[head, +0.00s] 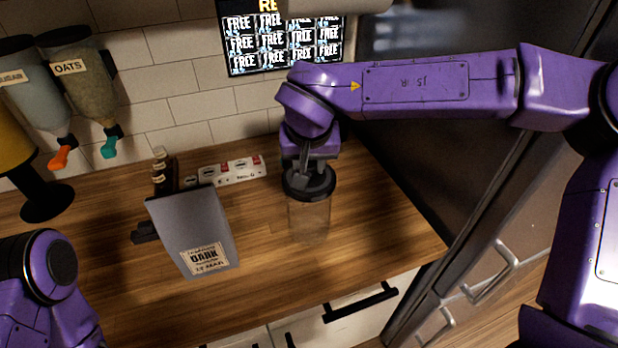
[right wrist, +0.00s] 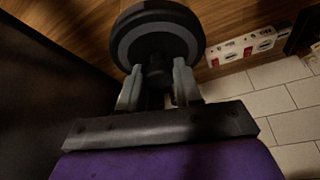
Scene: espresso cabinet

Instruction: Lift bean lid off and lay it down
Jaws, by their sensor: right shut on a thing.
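A clear jar (head: 309,222) stands on the wooden counter, right of centre in the head view. The dark round bean lid (head: 318,186) is at the jar's mouth; I cannot tell whether it is seated or slightly raised. My right gripper (head: 303,167) comes down from above and is shut on the lid's knob. In the right wrist view, the gripper's two fingers (right wrist: 158,85) stand on either side of the knob beneath the grey-ringed lid (right wrist: 158,36). My left arm shows at the lower left of the head view; its gripper is out of view.
A grey bag labelled DARK (head: 192,228) stands left of the jar. A power strip (head: 232,172) lies by the tiled wall. Cereal dispensers (head: 82,85) are at the far left. The wooden counter (head: 375,225) is bare right of the jar, beside a dark fridge (head: 440,150).

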